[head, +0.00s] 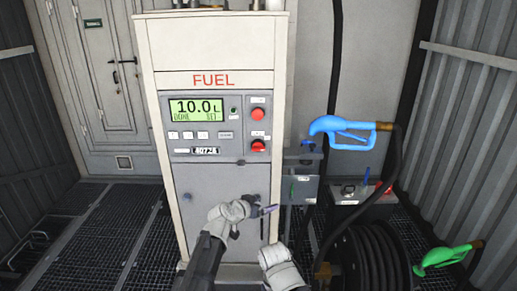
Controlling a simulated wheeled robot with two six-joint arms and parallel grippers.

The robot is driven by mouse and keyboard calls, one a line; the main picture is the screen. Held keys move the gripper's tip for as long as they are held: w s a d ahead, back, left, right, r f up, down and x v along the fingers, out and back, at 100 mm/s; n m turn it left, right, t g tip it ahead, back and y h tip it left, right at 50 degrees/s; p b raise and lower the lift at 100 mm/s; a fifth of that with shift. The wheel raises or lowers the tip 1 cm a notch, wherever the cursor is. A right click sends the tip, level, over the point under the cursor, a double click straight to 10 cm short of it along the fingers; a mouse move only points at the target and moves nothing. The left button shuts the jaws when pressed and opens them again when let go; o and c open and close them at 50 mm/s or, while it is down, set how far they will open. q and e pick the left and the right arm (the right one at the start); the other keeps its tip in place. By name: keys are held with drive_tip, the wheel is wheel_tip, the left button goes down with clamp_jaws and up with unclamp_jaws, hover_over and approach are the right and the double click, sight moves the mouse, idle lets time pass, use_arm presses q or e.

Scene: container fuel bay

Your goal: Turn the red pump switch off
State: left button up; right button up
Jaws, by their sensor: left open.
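The fuel pump cabinet (212,80) stands upright in the middle of the head view. Its front panel carries an upper round red control (258,114) and a lower one (258,145), each under a small label that I cannot read. I cannot tell which of them is the pump switch, or its setting. My left gripper (268,210) is open and empty in front of the grey lower door, well below both red controls, with its fingers pointing right. My right arm shows at the bottom, but its gripper does not.
The display (196,109) reads 10.0 L. To the right are a blue nozzle (345,131), a hose reel (372,258), a green nozzle (445,257) and a small box with a red part (383,187). Dark grating covers the floor. The space before the red controls is clear.

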use_arm(q)
drive_tip(key=w+d+r+n+t, duration=0.1)
drive_tip(key=w+d+r+t, duration=0.1)
drive_tip(key=w+r+t, duration=0.45)
drive_tip(key=n+t+y, duration=0.1)
drive_tip(key=n+y, duration=0.3)
drive_tip(key=y, duration=0.2)
approach(259, 149)
drive_tip(key=w+d, duration=0.1)
drive_tip(key=w, duration=0.2)
drive_tip(key=shift+w+a+n+y, duration=0.2)
drive_tip(key=shift+n+y, duration=0.2)
drive_tip(key=shift+y, duration=0.3)
drive_tip(key=w, duration=0.7)
drive_tip(key=shift+w+f, duration=0.1)
drive_tip(key=shift+w, duration=0.25)
drive_tip(key=c, duration=1.4)
